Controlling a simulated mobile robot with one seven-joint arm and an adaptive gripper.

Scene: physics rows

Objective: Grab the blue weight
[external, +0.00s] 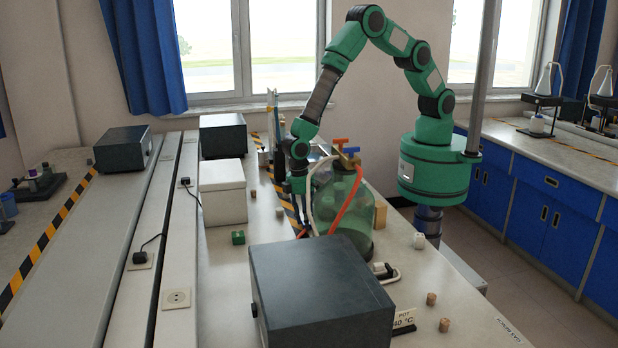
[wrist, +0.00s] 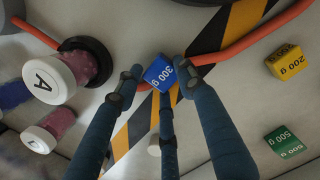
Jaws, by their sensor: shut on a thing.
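The blue weight (wrist: 158,73), a small block marked 300 g, is between the fingertips of my gripper (wrist: 157,78) in the wrist view. The fingers are closed on it from the sides. It is over a yellow-and-black striped band on the bench, and I cannot tell whether it is lifted. In the external view my gripper (external: 300,200) points down at the bench, left of the large green glass bottle (external: 352,215). The blue weight cannot be made out there.
A yellow weight (wrist: 287,62) and a green 500 g weight (wrist: 284,141) lie to the right in the wrist view. A jar marked A (wrist: 50,78) lies at left. Orange tubing (wrist: 255,42) runs close by. A dark box (external: 318,290) stands at the front.

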